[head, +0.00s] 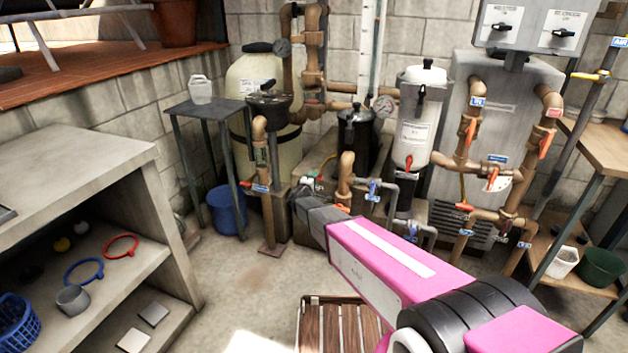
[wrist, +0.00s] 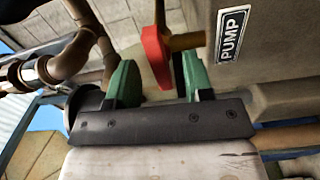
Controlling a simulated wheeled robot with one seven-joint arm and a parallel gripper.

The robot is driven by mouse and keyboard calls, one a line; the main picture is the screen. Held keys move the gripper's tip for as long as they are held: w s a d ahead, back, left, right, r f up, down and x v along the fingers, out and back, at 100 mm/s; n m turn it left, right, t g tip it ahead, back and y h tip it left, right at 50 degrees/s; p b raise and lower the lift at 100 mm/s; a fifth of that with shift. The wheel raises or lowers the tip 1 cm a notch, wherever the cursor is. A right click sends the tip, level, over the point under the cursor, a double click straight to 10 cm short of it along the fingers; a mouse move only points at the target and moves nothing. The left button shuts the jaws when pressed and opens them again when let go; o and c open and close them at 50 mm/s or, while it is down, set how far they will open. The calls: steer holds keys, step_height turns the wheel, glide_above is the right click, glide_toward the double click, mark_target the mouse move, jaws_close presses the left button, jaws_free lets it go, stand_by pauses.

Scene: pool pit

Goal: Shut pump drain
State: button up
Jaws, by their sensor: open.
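In the wrist view a red valve handle (wrist: 154,52) on a brass stem (wrist: 187,41) stands beside a grey-brown body (wrist: 275,45) with a PUMP label (wrist: 231,33). My gripper (wrist: 158,78) is open, its two green fingers on either side of the red handle's near end. I see gaps and cannot tell any contact.
Brown pipes with several red handles surround the area, including a vertical pipe (head: 265,205) left of my gripper and one (head: 345,180) right of it. A blue bucket (head: 227,210) stands under a small table (head: 205,108). A wooden slatted pallet (head: 335,325) lies in front.

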steer(key=v, duration=0.7)
stand_by(0.3)
stand_by(1.2)
